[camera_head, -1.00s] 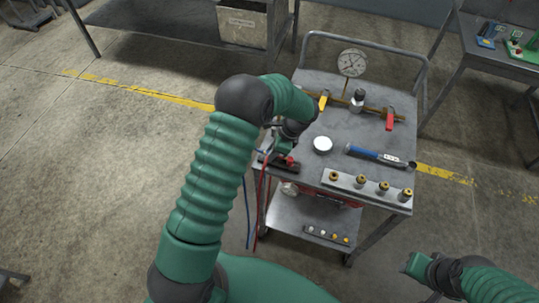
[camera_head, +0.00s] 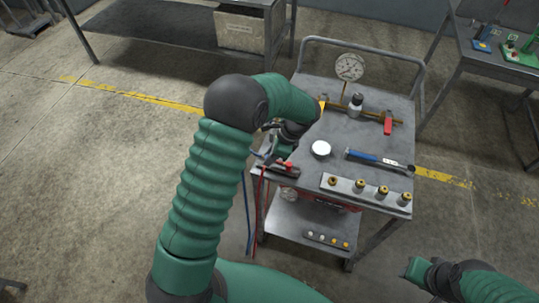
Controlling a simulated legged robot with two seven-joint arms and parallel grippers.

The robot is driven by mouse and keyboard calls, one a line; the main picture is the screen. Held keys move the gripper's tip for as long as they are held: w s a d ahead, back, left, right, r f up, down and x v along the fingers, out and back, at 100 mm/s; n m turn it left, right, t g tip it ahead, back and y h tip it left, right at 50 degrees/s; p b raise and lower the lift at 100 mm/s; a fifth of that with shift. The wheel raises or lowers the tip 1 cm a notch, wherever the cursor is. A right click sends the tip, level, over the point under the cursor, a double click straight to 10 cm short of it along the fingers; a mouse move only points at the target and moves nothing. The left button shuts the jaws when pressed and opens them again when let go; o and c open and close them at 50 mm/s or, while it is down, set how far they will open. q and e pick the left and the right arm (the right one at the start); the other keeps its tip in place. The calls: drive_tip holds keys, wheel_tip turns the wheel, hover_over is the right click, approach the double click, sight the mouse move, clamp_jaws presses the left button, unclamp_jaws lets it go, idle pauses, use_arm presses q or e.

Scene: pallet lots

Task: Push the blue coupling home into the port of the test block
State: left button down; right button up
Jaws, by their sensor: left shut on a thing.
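The test block (camera_head: 283,171) is a dark block with a red part on top, at the near left corner of the cart top. My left gripper (camera_head: 268,153) is at the block's left end, shut on what looks like the blue coupling, at the top of a hanging blue hose (camera_head: 245,200). My wrist and fingers hide the coupling and the port, so I cannot tell whether they touch. A red hose (camera_head: 260,195) hangs beside the blue one. My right gripper (camera_head: 412,268) is at the lower right, away from the cart; its jaws are too unclear to read.
The cart top (camera_head: 330,125) holds a white round lid (camera_head: 321,149), a blue-handled wrench (camera_head: 370,157), a dial gauge (camera_head: 349,67), and a rail (camera_head: 345,186) with several brass fittings. A lower shelf (camera_head: 290,220) holds small parts. Open floor lies left of the cart.

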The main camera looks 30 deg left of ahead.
use_arm(q)
drive_tip(key=s+d+r+b, duration=0.1)
drive_tip(key=s+d, duration=0.7)
drive_tip(key=s, duration=0.3)
drive_tip(key=shift+s+r, duration=0.15)
drive_tip(key=shift+r, duration=0.05)
